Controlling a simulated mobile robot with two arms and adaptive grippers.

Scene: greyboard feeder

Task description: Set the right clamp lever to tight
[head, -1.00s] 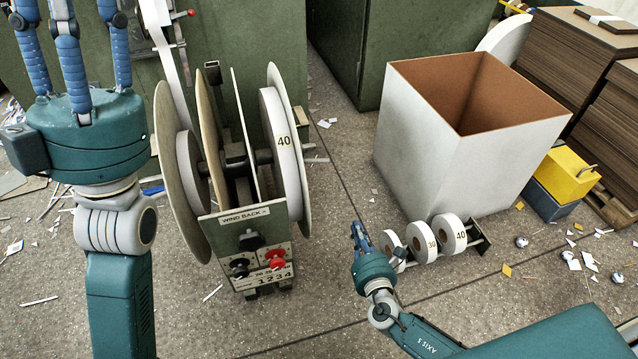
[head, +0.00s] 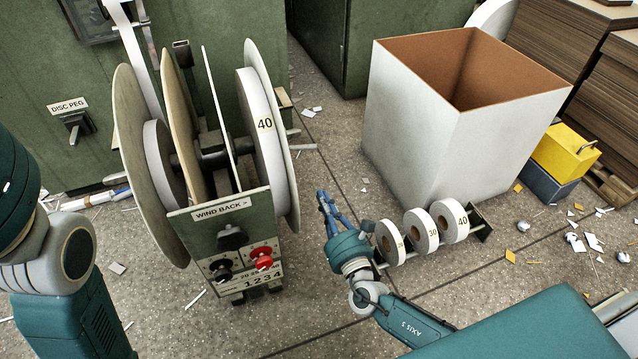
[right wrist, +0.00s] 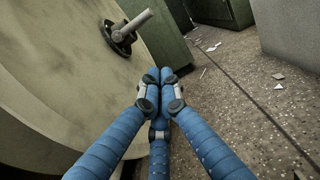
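The right clamp lever (right wrist: 131,27) shows in the right wrist view as a pale grey bar on a dark round hub, on the face of a large pale disc (right wrist: 65,65). The bar points up and to the right. In the head view the right disc (head: 287,175) of the reel stand is seen nearly edge-on, and the lever's hub is hidden behind it. My right gripper (head: 325,202) is just right of this disc. Its blue fingertips (right wrist: 160,80) are together with nothing between them, below and right of the lever and apart from it. My left gripper's fingers are out of view.
The stand's front panel (head: 219,214) has black and red knobs. Tape rolls on a rack (head: 480,222) lie right of my right gripper. A large white box (head: 410,120) stands behind them. Scraps litter the floor, with clear floor between stand and box.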

